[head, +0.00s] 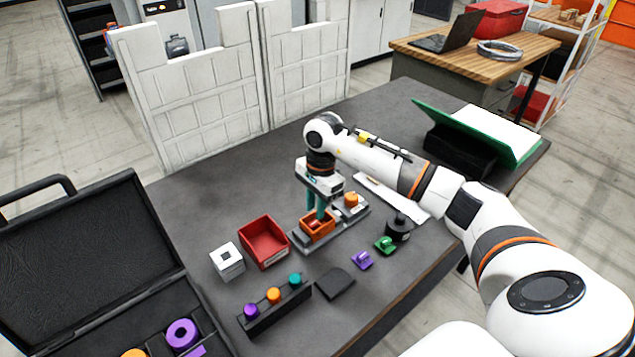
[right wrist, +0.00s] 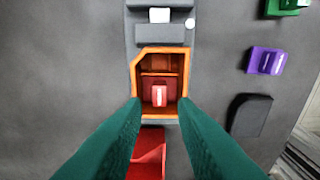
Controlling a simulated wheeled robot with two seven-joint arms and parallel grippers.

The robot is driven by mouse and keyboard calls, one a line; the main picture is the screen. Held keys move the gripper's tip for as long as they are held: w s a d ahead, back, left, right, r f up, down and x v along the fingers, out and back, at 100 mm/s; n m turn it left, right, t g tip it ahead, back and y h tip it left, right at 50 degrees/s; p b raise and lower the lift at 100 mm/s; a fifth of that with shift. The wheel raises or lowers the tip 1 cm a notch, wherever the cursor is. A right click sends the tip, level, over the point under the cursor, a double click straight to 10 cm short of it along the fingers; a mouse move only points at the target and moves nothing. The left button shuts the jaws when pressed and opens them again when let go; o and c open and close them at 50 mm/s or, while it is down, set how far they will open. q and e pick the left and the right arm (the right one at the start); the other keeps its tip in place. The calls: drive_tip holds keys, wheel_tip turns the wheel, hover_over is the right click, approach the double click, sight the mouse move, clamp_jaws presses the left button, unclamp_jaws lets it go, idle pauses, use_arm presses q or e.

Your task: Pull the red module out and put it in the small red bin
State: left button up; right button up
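The red module (right wrist: 159,96) sits inside an orange open-topped frame (right wrist: 138,75) in the right wrist view. The same orange frame (head: 318,229) stands on a dark grey fixture base on the table in the head view; there the module is mostly hidden by my gripper. My right gripper (head: 317,213) points down over the orange frame. Its teal fingers are apart in the right wrist view (right wrist: 159,110), with the module between and just beyond their tips, nothing gripped. The small red bin (head: 263,242) stands left of the fixture, empty; it partly shows in the wrist view (right wrist: 149,152). My left gripper is not in view.
A white block (head: 227,261) stands left of the bin. A rack of coloured knobs (head: 275,304) lies in front. Purple (head: 362,261) and green (head: 385,245) clips and a black cylinder (head: 399,228) lie right of the fixture. An open black case (head: 85,250) is at left.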

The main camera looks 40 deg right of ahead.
sight(313, 224)
drive_tip(key=shift+a+f+p, duration=0.15)
drive_tip(key=shift+f+p, duration=0.15)
drive_tip(key=shift+f, duration=0.95)
drive_tip(key=shift+a+f+p, duration=0.15)
drive_tip(key=shift+f+p, duration=0.15)
drive_tip(key=shift+f, duration=0.95)
drive_tip(key=c, duration=0.6)
clamp_jaws()
